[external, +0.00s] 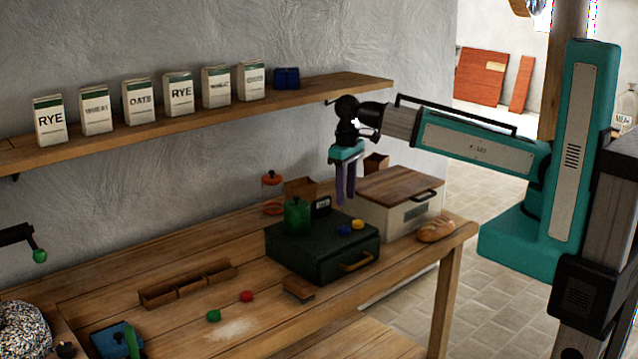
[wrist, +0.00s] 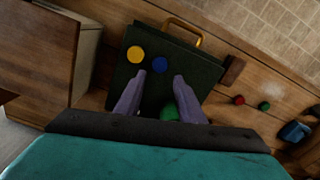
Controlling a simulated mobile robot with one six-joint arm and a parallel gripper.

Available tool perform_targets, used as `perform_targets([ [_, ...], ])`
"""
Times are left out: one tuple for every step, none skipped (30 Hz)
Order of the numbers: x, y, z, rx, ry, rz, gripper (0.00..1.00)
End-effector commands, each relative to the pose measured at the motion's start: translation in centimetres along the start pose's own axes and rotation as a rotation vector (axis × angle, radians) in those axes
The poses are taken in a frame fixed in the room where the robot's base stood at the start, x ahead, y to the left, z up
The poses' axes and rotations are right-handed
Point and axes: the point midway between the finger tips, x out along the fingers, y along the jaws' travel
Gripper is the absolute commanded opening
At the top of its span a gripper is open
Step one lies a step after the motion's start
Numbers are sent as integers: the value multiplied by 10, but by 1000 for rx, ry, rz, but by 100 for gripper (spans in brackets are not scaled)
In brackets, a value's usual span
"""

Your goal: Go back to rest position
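My gripper (external: 345,198) hangs pointing down over the far side of the dark green case (external: 315,262) on the workbench. Its two purple fingers also show in the wrist view (wrist: 159,78), spread apart with nothing between their tips. On the case are a green canister (external: 297,215), a blue disc (external: 344,230) and a yellow disc (external: 358,224). In the wrist view the green canister (wrist: 184,103) is partly hidden behind a finger and the gripper body.
A wood-topped box (external: 400,187) stands right of the case, with a loaf (external: 436,230) at the bench edge. A shelf (external: 200,113) with several flour packets runs along the wall. A divided wooden tray (external: 188,284) lies left.

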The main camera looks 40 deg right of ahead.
Motion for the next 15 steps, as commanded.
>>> perform_targets([
  [10,0,1,0,-1,0,35],
  [14,0,1,0,-2,0,35],
  [18,0,1,0,-1,0,35],
  [20,0,0,0,-1,0,35],
  [22,0,0,0,-1,0,35],
  [25,0,0,0,-1,0,35],
  [28,0,0,0,-1,0,35],
  [30,0,0,0,-1,0,35],
  [34,0,0,0,-1,0,35],
  [36,0,0,0,-1,0,35],
  [38,0,0,0,-1,0,35],
  [42,0,0,0,-1,0,35],
  [44,0,0,0,-1,0,35],
  [46,0,0,0,-1,0,35],
  [50,0,0,0,0,0,35],
])
